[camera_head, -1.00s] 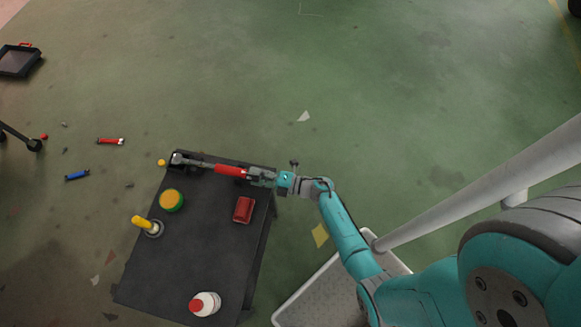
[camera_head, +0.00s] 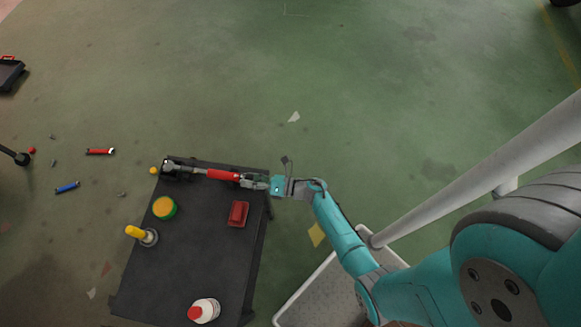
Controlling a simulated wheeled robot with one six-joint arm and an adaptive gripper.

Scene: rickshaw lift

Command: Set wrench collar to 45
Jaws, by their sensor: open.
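A wrench with a red sleeve (camera_head: 223,175) and grey metal ends lies along the far edge of the dark table (camera_head: 190,255). Its head (camera_head: 175,166) is at the table's far left corner. My gripper (camera_head: 250,181) is at the wrench's right end, close beside the red sleeve. The jaws are open; whether they touch the wrench is too small to tell. The collar and any scale marks on it cannot be made out.
On the table are a red box (camera_head: 238,214), a green-and-yellow tin (camera_head: 164,208), a yellow-handled tool (camera_head: 137,233) and a white bottle with a red cap (camera_head: 205,310). Red (camera_head: 100,151) and blue (camera_head: 67,187) tools lie on the floor at left. The table's middle is clear.

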